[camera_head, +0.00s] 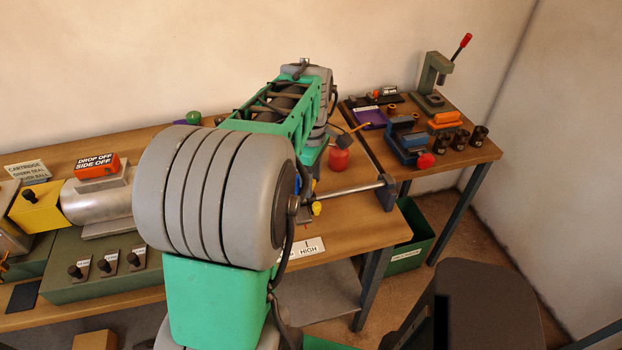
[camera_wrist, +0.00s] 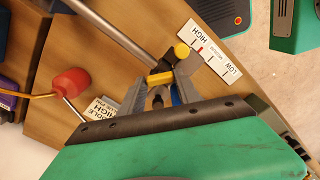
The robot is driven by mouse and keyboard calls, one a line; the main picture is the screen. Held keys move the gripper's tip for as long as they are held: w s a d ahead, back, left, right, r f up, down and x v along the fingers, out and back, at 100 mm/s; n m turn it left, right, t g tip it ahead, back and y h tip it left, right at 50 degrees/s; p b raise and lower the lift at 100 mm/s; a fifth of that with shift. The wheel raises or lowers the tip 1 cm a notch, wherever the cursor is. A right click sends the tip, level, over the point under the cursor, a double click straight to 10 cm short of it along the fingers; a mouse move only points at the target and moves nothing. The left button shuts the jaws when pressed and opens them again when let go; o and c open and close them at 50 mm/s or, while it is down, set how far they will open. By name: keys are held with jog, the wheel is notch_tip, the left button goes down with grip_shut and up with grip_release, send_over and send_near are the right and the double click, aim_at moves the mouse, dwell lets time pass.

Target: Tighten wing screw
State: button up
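A small yellow piece (camera_wrist: 160,78), which looks like the wing screw, sits by the end of a metal rod (camera_wrist: 122,24) in the wrist view. My gripper (camera_wrist: 161,74) is right at it, with one grey finger on each side of the yellow piece. The fingers stand apart, and I cannot tell whether they press on it. A round yellow knob (camera_wrist: 181,50) is just beyond the fingertips, with a dark part beside it.
A HIGH/LOW label (camera_wrist: 210,50) lies on the wooden bench near the fingers. A red bulb (camera_wrist: 71,82) stands at the left in the wrist view. At the right, a second table holds a green press (camera_head: 434,75) and dark cups. A green bin (camera_head: 412,235) is below.

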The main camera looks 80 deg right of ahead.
jog(key=o, duration=0.4)
notch_tip(320, 180, up, 8)
jog(key=shift+f+b, duration=0.1)
jog(key=shift+b, duration=0.2)
